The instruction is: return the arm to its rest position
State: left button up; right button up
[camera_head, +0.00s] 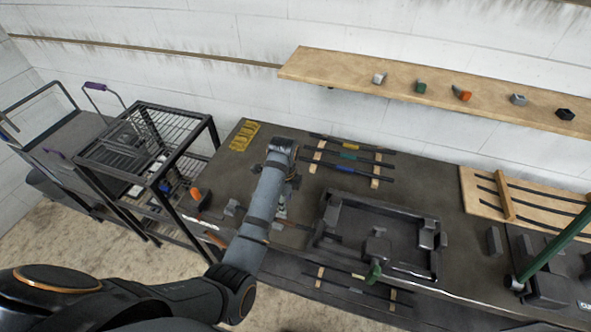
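My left arm (262,205) comes in from the lower left and reaches over the left part of the dark workbench. Its wrist (282,147) is above the bench near the rods. My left gripper (282,208) hangs below the wrist, partly hidden behind the forearm. Its fingers are too small and covered to show whether they are apart or together, and I see nothing clearly held. My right arm and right gripper are not in view.
The dark workbench (235,165) carries a black frame fixture (330,215), rods on wooden strips (350,158) and a green-handled tool (556,243). A wooden shelf (400,85) with several small blocks is on the wall. A wire rack cart (165,130) stands left.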

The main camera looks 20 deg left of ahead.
pick_arm(q)
jog(key=s+a+r+n+t+y, duration=0.15)
jog(key=s+a+n, duration=0.25)
jog(key=s+n, duration=0.55)
jog(key=s+a+r+n+t+h, duration=0.1)
jog(key=s+a+n+t, duration=0.15)
jog(key=s+n, duration=0.65)
jog(key=s+a+f+g+b, duration=0.1)
jog(key=f+b, duration=0.1)
jog(key=f, duration=0.9)
jog(key=s+a+f+b, duration=0.1)
jog(key=s+f+b, duration=0.15)
jog(key=f, duration=0.95)
jog(key=s+a+f+g+b, duration=0.1)
jog(key=a+f+b, duration=0.15)
jog(key=f, duration=0.85)
jog(key=s+f+b, duration=0.4)
jog(key=s+f, duration=1.3)
jog(key=f, duration=0.3)
jog(key=shift+s+g+b, duration=0.25)
jog(key=shift+g+b, duration=0.15)
jog(key=shift+a+m, duration=0.15)
jog(key=shift+m, duration=0.1)
